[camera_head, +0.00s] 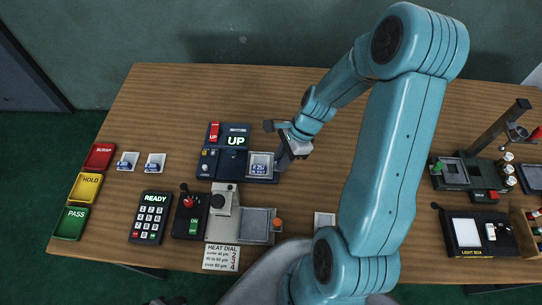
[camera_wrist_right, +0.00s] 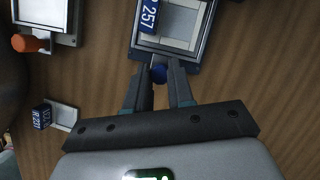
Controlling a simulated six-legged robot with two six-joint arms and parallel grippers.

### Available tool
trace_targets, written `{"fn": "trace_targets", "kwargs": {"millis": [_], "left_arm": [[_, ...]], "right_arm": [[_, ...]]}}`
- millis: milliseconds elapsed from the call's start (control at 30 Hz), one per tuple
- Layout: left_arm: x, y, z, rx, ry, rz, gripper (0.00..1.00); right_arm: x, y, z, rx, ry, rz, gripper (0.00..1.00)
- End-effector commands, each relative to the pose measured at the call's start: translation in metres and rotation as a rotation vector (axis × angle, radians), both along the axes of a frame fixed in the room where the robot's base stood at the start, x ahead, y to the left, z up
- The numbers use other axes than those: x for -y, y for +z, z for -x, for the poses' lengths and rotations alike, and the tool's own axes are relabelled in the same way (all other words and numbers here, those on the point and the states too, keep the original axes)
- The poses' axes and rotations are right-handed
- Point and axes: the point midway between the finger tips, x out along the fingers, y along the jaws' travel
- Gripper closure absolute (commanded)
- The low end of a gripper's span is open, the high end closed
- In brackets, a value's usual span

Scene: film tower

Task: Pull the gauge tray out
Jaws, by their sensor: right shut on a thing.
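The gauge is a dark blue unit (camera_head: 232,165) at the middle back of the table, with a screen reading UP and a red UP switch (camera_head: 213,132). Its tray (camera_head: 250,173) is at its right side and holds a pale piece with a blue label (camera_head: 259,168); the label, reading 257, also shows in the right wrist view (camera_wrist_right: 149,17). My left gripper is not in view.
A keypad (camera_head: 151,217) and coloured SCRAP, HOLD and PASS bins (camera_head: 83,188) lie left. A light box (camera_head: 478,232) stands right. Bare table lies right of the gauge.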

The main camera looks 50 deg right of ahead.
Motion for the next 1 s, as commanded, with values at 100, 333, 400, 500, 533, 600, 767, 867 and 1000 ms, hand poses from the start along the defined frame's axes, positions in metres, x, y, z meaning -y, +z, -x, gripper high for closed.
{"fn": "trace_targets", "kwargs": {"millis": [100, 333, 400, 500, 533, 600, 767, 867, 1000], "left_arm": [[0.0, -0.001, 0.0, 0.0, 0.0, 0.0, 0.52], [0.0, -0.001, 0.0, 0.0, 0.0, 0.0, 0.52], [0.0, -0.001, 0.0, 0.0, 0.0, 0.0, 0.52], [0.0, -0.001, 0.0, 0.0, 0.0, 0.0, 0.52], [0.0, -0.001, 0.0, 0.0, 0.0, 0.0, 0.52], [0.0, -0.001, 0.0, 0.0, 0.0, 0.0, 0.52], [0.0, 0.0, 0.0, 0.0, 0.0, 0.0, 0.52], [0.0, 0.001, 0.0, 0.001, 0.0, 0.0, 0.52], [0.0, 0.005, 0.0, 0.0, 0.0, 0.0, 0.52]], "right_arm": [[0.004, 0.0, 0.004, -0.001, 0.002, 0.003, 1.0], [0.004, 0.0, 0.004, -0.001, 0.002, 0.004, 1.0], [0.004, 0.0, 0.004, -0.002, 0.001, 0.004, 0.65], [0.003, 0.0, 0.004, -0.001, 0.002, 0.004, 0.52], [0.003, 0.0, 0.004, -0.001, 0.002, 0.003, 0.52], [0.003, 0.0, 0.004, -0.001, 0.002, 0.003, 0.52], [0.004, 0.002, 0.004, 0.0, 0.003, 0.002, 0.52], [0.008, 0.011, 0.006, 0.002, 0.0, 0.005, 0.52], [0.019, 0.039, 0.011, 0.006, 0.0, 0.008, 0.52]]}}
